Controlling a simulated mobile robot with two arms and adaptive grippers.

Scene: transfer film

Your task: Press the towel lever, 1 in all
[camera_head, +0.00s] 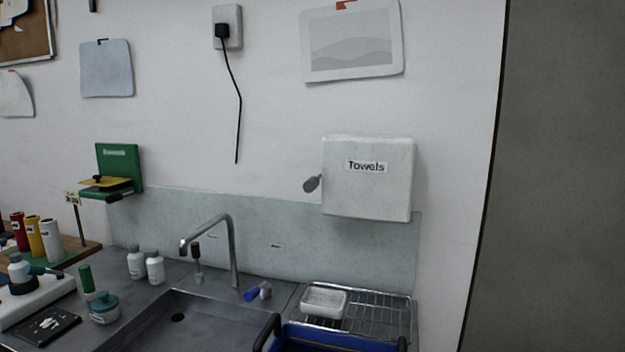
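A white towel dispenser (367,195) labelled "Towels" is mounted on the wall, right of centre. Its grey lever (312,184) sticks out from the left side and ends in a rounded paddle. No towel shows below the dispenser. Neither of my grippers is in view.
Below are a sink (190,320) with a tall faucet (233,250), a blue-handled tap (258,291), a wire rack (380,316) with a white dish (324,301), and a blue bin (325,340). White bottles (155,267) stand left. The wall before the lever is clear.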

